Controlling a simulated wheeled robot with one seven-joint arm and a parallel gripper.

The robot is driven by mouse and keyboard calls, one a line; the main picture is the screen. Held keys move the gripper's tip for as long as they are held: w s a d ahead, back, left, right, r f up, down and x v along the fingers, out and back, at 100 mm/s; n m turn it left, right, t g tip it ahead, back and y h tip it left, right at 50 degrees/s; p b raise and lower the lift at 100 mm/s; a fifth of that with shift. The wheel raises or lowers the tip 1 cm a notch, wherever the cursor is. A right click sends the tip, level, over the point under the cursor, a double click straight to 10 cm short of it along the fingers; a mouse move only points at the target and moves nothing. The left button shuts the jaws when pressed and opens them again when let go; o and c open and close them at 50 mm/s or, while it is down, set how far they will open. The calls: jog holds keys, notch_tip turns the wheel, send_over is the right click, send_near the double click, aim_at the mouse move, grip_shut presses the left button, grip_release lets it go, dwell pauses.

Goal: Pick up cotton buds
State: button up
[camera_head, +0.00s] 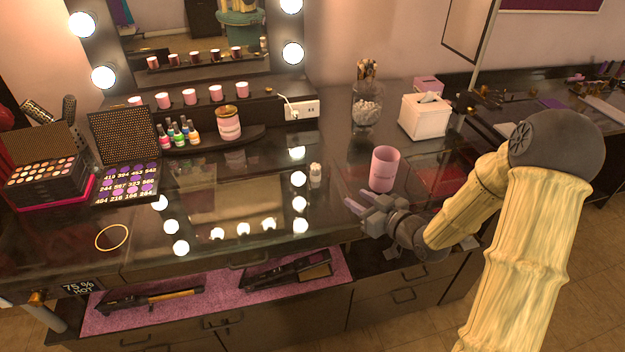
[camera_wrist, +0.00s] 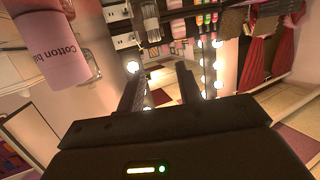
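The cotton buds container is a pink cylinder (camera_head: 384,168) standing upright on the dark glass tabletop.
A small whitish item (camera_head: 315,173) stands left of the container. Behind are a glass jar of cotton balls (camera_head: 367,108), a white tissue box (camera_head: 424,117) and a pink-banded jar (camera_head: 229,124). Palettes (camera_head: 125,180) and a gold ring (camera_head: 111,237) lie left. The middle glass is largely clear.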

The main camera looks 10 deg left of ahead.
jog(key=s+d+m+g+h, duration=0.5)
jog(key=s+d+m+h, duration=0.1)
jog(key=s+d+h, duration=0.45)
jog(key=s+r+m+g, duration=0.1)
jog(key=s+m+g, duration=0.1)
jog(key=s, duration=0.8)
jog(key=shift+a+r+m+g, duration=0.2)
jog(key=shift+r+m+g, duration=0.15)
jog(key=shift+g, duration=0.55)
jog(key=shift+o, duration=0.2)
jog(key=shift+w, duration=0.1)
